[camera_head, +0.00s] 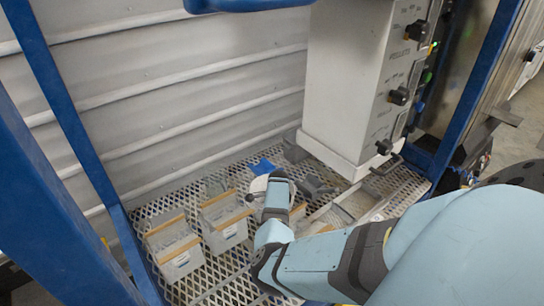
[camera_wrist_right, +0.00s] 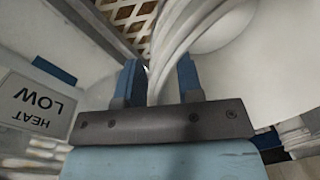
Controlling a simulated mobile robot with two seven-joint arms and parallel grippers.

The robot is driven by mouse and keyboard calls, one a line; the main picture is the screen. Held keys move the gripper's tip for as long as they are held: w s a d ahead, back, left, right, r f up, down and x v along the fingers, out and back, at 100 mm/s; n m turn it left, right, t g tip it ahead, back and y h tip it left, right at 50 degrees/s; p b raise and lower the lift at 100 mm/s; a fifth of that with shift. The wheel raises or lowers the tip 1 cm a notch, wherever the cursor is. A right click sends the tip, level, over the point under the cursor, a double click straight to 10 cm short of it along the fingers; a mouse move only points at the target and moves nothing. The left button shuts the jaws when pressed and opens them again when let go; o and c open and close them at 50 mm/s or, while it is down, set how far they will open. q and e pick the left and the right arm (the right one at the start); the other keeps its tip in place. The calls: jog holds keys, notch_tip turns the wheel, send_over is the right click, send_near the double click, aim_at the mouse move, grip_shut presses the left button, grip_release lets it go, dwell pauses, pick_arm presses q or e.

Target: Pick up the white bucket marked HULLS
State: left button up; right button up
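A round white bucket (camera_head: 258,184) stands on the mesh deck in the head view, mostly hidden behind my right forearm and wrist. No HULLS mark is readable. In the right wrist view, a white ridged rim or handle (camera_wrist_right: 171,52) runs between the two blue fingers of my right gripper (camera_wrist_right: 158,78). The pale curved bucket wall (camera_wrist_right: 240,70) fills the right of that view. The fingers stand apart, with a gap beside the white strip; firm contact is not visible. My left gripper is not in view.
Clear bins with tan edges (camera_head: 174,248) stand left of the bucket on the mesh deck (camera_head: 225,285). A white control cabinet (camera_head: 345,85) rises behind, right. Blue frame posts (camera_head: 75,130) bound the left. A box labelled HEAT LOW (camera_wrist_right: 38,105) sits beside my right gripper.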

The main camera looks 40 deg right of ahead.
grip_shut()
jog(key=shift+r, duration=0.1)
